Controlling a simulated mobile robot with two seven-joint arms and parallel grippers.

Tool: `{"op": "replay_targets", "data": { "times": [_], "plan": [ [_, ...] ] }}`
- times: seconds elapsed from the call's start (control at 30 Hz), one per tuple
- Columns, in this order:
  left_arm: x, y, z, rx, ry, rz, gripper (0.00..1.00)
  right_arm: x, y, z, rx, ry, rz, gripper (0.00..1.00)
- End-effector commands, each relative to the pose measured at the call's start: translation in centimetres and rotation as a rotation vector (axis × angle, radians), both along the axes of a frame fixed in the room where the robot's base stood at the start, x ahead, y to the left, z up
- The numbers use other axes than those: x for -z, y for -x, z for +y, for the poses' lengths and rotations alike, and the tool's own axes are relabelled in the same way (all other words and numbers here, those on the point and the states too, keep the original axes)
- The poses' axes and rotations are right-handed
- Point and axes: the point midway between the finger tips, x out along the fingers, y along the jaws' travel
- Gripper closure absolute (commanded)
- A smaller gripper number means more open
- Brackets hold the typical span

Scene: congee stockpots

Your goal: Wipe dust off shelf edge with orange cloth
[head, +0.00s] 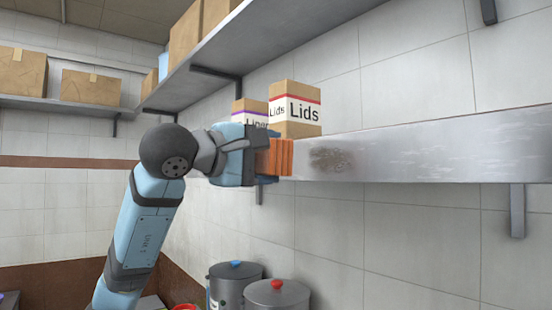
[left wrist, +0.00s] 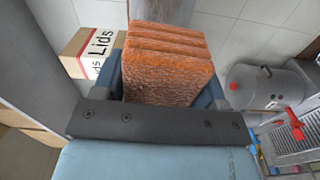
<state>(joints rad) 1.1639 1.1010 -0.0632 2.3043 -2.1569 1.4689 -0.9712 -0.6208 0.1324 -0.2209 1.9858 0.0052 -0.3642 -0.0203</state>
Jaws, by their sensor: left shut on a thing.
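My left gripper (head: 262,160) is shut on a folded orange cloth (head: 274,157). The cloth also shows in the left wrist view (left wrist: 168,62), as a thick stack of layers between the fingers. The steel shelf edge (head: 430,145) runs from the gripper to the right side of the head view. A brown dust patch (head: 334,158) lies on its front face, a little to the right of the cloth. From the head view I cannot tell whether the cloth touches the edge. My right gripper is in neither view.
A Lids box (head: 295,110) and a Liners box (head: 250,111) stand on the shelf just behind the gripper. An upper shelf (head: 240,50) with boxes runs above. Lidded stockpots (head: 278,294) stand below.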

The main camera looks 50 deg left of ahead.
Motion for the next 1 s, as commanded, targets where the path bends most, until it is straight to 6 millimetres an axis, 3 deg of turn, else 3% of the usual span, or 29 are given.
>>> {"op": "replay_targets", "data": {
  "times": [0.6,1.0],
  "plan": [
    [0.0,-5.3,-0.5,0.002,0.001,-0.003,0.53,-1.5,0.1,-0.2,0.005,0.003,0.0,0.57],
    [0.1,-6.1,-0.5,0.001,-0.002,-0.004,0.53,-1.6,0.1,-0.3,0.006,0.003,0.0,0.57]
  ]
}}
